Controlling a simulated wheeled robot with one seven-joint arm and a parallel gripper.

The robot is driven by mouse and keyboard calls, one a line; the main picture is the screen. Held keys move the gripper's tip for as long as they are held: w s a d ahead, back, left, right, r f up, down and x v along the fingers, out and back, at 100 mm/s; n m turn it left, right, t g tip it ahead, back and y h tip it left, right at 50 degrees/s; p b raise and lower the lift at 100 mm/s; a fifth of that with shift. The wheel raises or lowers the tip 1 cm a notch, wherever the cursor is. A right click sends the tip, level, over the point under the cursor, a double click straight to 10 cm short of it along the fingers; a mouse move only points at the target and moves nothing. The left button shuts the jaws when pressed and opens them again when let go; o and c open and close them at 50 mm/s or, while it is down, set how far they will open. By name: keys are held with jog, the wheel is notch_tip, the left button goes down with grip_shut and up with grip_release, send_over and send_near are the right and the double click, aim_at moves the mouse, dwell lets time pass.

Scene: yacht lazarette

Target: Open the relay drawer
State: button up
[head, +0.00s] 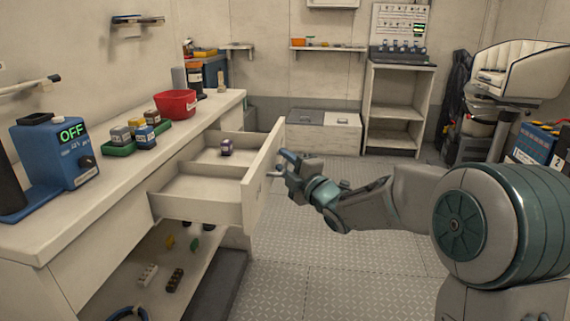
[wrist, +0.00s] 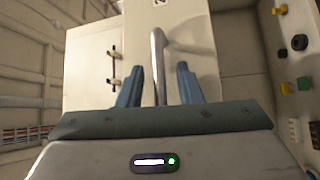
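A white drawer (head: 258,187) in the left counter is pulled well out in the head view. Its interior has a divider, and a small dark purple-and-white item (head: 226,147) sits in the far part. My gripper (head: 285,163) is at the outer face of the drawer front, by its handle (head: 274,174). In the wrist view, the metal bar handle (wrist: 158,62) lies between my two blue fingers, with a visible gap on each side. My gripper (wrist: 159,85) is open around the handle. Whether a finger touches it deeper in is hard to tell.
The counter (head: 118,188) holds a blue device (head: 58,152) reading OFF, a green tray (head: 118,149) of small blocks and a red bin (head: 176,103). Below the drawer is an open shelf (head: 150,262) with small parts. The metal floor (head: 330,265) right of the drawer is clear.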

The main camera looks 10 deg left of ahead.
jog(key=p+v, duration=0.2)
jog(key=v, duration=1.2)
jog(key=shift+w+a, duration=0.1)
jog(key=s+d+r+m+g+h+p, duration=0.2)
jog(key=s+d+r+m+h+p, duration=0.1)
jog(key=d+r+m+h+p, duration=1.2)
jog(key=s+r+m+g+y+p, duration=0.1)
jog(key=s+r+m+g+p, duration=0.2)
jog(key=s+p, duration=0.5)
jog(key=s+r+m+g+p, duration=0.4)
jog(key=s+m+g+p, duration=0.2)
jog(key=s+p, duration=0.3)
jog(key=s+m, duration=0.1)
jog(key=s, duration=0.3)
jog(key=shift+y+p, duration=0.3)
jog(key=shift+y, duration=0.1)
